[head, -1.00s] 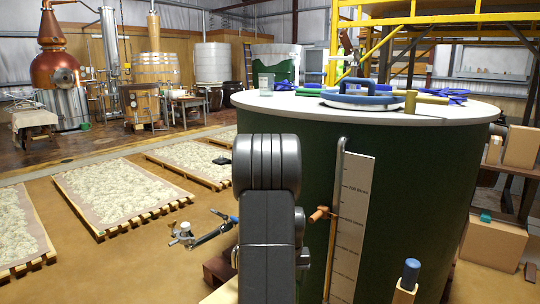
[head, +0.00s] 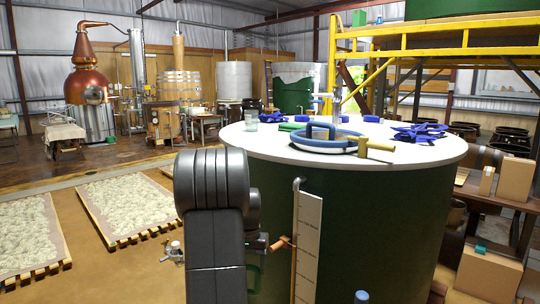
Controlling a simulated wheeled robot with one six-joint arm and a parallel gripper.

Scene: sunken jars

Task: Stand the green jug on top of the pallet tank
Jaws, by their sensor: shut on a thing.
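A large dark green tank (head: 380,225) with a flat white lid (head: 440,155) fills the centre right; I take it to be the pallet tank. My dark grey arm stands in front of its left side. The wrist part of my gripper (head: 257,244) shows just right of the arm, low against the tank wall. A narrow green edge, apparently part of the green jug (head: 253,279), shows right below it, well under the lid. The fingertips and most of the jug are hidden behind the arm; my gripper is shut on it.
On the lid lie a coiled blue-and-white hose (head: 325,141), a clear glass (head: 251,121) and blue clamps (head: 420,132). A level gauge (head: 306,250) runs up the tank's front. Yellow scaffolding (head: 440,52) stands behind; cardboard boxes (head: 488,272) stand right.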

